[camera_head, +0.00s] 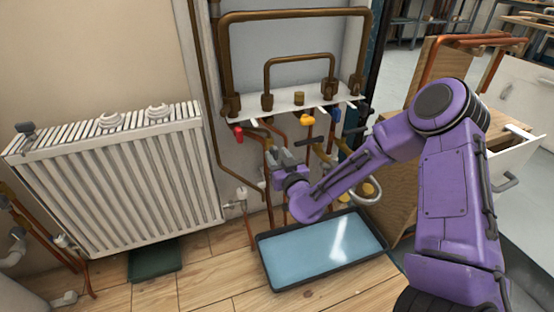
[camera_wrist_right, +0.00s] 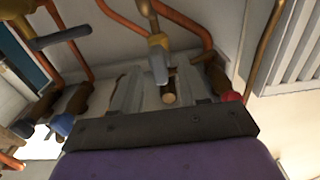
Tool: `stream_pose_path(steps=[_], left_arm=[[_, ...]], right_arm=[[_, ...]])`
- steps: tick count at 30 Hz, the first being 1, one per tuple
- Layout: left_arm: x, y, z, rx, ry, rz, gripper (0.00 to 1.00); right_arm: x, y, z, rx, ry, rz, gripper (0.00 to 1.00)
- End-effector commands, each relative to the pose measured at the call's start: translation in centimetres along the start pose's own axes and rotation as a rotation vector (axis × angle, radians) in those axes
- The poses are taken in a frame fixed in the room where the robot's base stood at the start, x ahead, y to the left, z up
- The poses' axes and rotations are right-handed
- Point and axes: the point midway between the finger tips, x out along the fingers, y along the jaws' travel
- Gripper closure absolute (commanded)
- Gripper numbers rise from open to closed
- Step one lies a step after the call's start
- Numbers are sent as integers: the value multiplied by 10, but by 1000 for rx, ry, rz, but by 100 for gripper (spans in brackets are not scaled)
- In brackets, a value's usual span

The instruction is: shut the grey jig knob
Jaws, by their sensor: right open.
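A small grey knob or lever (camera_wrist_right: 159,67) with a yellowish collar sits on a copper pipe in the right wrist view and fits the grey jig knob. It lies between the fingers of my right gripper (camera_wrist_right: 157,85), as seen from the wrist; I cannot tell whether they touch it. In the head view my right gripper (camera_head: 280,158) is low in front of the pipes, below the white shelf, and hides the knob's details there. The gripper is open. A darker grey lever (camera_wrist_right: 62,38) stands farther left in the wrist view. My left gripper is not in view.
A red handle (camera_head: 238,134), a yellow handle (camera_head: 307,120) and a blue handle (camera_head: 336,115) hang under the white shelf (camera_head: 285,101). Copper pipes crowd around the gripper. A blue tray (camera_head: 320,250) lies on the floor below; a radiator (camera_head: 120,185) stands left.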

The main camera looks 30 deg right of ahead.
Motion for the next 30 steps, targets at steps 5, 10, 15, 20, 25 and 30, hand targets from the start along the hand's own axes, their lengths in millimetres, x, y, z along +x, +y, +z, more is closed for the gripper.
stream_pose_path(steps=[5,10,15,20,25,30], left_arm=[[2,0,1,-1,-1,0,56],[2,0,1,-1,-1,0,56],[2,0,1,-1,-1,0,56],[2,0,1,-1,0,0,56],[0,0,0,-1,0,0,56],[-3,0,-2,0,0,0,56]], right_arm=[[10,0,1,0,-1,0,56],[10,0,0,0,-2,0,56],[10,0,0,0,-2,0,100],[10,0,0,3,-2,-1,100],[10,0,0,33,-2,-1,100],[10,0,-1,116,-2,-1,100]])
